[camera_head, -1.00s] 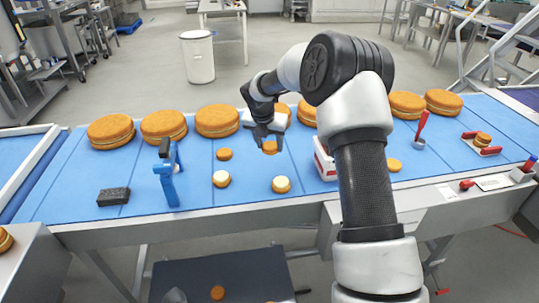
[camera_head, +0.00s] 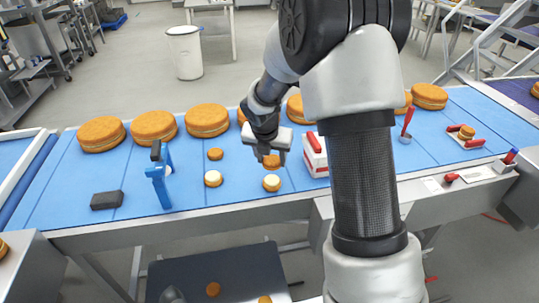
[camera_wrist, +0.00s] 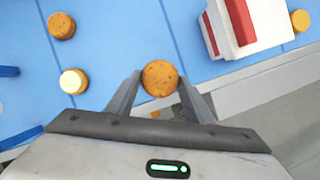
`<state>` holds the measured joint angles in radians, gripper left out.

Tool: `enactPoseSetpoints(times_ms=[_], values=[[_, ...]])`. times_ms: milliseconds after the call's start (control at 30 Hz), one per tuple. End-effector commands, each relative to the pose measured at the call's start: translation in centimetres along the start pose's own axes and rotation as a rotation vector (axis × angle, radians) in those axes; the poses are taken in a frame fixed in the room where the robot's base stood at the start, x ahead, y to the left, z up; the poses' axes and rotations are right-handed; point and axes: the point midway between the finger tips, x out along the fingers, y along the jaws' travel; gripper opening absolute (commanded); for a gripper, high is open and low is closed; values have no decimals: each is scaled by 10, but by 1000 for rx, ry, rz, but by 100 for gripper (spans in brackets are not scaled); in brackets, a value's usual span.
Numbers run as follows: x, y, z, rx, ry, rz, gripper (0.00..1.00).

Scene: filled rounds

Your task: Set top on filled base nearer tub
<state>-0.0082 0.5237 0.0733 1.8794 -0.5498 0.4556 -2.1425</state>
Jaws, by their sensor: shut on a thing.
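My gripper (camera_head: 270,157) is shut on a small round orange-brown top (camera_wrist: 160,77), which also shows in the head view (camera_head: 271,162). The filled base nearer the tub (camera_head: 271,183), with a pale cream face, sits on the blue belt just below the held top in the head view. A gap shows between them there. In the wrist view that base is hidden, apparently under the held top. The tub (camera_head: 315,160), white with red, stands to the right and also shows in the wrist view (camera_wrist: 240,30). A second filled base (camera_head: 213,179) sits to the left.
A loose orange round (camera_head: 215,154) lies behind the second base. A blue stand (camera_head: 161,180) and a dark block (camera_head: 106,200) are further left. Large cakes (camera_head: 206,120) line the back of the belt. A red-handled tool (camera_head: 407,125) stands on the right.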

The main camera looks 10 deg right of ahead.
Motion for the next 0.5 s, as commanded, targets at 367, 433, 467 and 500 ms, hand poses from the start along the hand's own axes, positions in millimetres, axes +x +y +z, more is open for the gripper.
enactPoseSetpoints(times_ms=[367,433,467,500], values=[[32,0,-13,0,-1,0,37],[37,0,-15,0,-1,0,37],[39,0,-15,-1,-1,0,37],[39,0,-16,-1,0,-1,37]])
